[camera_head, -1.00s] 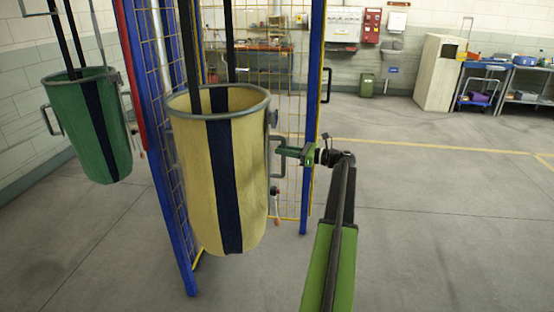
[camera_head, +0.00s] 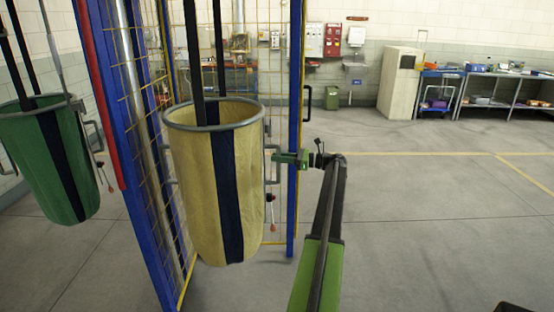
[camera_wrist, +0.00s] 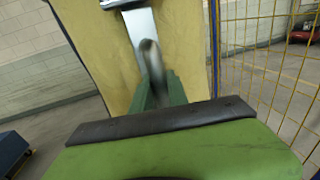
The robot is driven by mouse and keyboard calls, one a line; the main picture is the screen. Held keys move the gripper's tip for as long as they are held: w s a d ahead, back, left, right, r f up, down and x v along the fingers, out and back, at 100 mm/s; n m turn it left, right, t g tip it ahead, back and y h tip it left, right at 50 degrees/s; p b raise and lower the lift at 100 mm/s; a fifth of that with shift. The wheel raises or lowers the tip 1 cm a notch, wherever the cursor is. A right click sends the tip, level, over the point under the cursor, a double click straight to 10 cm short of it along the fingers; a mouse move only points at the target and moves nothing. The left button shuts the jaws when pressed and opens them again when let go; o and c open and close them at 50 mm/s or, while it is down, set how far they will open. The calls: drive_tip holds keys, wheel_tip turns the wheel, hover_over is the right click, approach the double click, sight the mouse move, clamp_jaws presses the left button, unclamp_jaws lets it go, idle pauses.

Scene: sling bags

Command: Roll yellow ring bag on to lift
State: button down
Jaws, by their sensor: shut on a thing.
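The yellow ring bag (camera_head: 194,184) hangs by dark straps in the middle-left of the head view. It has a grey metal ring at its rim, a dark blue vertical stripe and grey side handles. My gripper (camera_head: 279,158) is at the bag's right side, shut on its grey side handle (camera_head: 268,166). In the wrist view the gripper's green fingers (camera_wrist: 158,92) close around the handle, with the yellow cloth (camera_wrist: 90,35) behind. The fingertips' exact contact is partly hidden. The lift's platform is not clearly identifiable.
A green bag (camera_head: 42,170) hangs at the left. Blue posts (camera_head: 128,170) and yellow mesh panels stand close behind the yellow bag. A beige cabinet (camera_head: 399,82) and workbenches (camera_head: 500,85) stand along the back wall. The floor to the right is open.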

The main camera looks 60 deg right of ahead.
drive_tip(key=c, duration=1.3)
unclamp_jaws()
drive_tip(key=v, duration=1.2)
drive_tip(key=shift+c, duration=0.3)
